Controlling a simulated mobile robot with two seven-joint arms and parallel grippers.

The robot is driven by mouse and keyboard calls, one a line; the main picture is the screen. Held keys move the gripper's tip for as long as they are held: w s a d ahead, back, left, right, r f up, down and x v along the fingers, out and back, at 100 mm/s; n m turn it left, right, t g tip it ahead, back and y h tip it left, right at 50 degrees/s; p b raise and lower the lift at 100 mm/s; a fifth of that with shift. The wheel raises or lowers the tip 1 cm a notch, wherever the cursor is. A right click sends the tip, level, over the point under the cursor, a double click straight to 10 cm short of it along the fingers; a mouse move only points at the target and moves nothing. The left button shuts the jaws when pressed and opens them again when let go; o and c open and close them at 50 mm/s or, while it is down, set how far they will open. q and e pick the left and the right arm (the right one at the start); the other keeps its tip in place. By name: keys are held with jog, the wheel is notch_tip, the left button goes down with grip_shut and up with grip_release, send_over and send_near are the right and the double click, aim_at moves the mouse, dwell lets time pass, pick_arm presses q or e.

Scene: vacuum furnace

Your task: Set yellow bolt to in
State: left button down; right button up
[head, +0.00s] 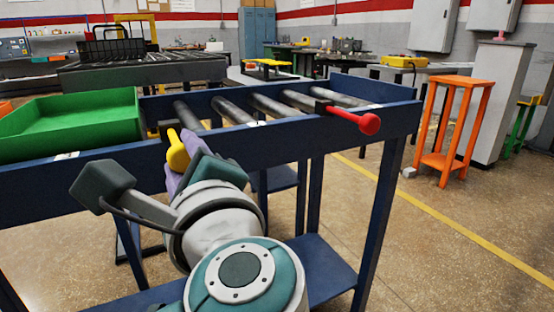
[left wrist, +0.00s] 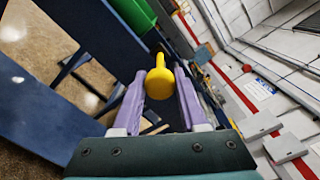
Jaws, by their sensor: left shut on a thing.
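The yellow bolt (head: 178,152) has a rounded knob and sits at the front rail of the blue roller table (head: 300,138), in a dark bracket. In the left wrist view its yellow knob (left wrist: 160,84) lies between the purple fingers. My left gripper (head: 177,168) is shut on the yellow bolt. The fingers partly hide the bolt's shaft, so how far it goes into the bracket is hard to tell. My right gripper is not in either view.
A green tray (head: 75,128) sits on the table left of the bolt. A red-knobbed bolt (head: 368,123) sticks out from the front rail to the right. An orange stand (head: 456,130) is on the floor at the right. The floor right of the table is mostly clear.

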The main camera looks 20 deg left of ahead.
aim_at(175, 135)
pick_arm(q)
jog(key=w+a+f+b, duration=0.1)
jog(key=a+b, duration=0.1)
jog(key=b, duration=0.1)
jog(key=shift+w, duration=0.4)
jog(key=x, duration=0.1)
jog(key=b+x, duration=0.1)
jog(key=x, duration=0.1)
jog(key=shift+r, duration=0.25)
jog(key=shift+w+a+r, duration=0.1)
jog(key=shift+w+a, duration=0.15)
jog(key=shift+a, duration=0.1)
jog(key=c, duration=0.9)
grip_release()
jog(key=o, duration=0.3)
jog(key=shift+w+a, duration=0.1)
jog(key=shift+w, duration=0.05)
jog(key=shift+o, duration=0.8)
jog(key=shift+r, duration=0.1)
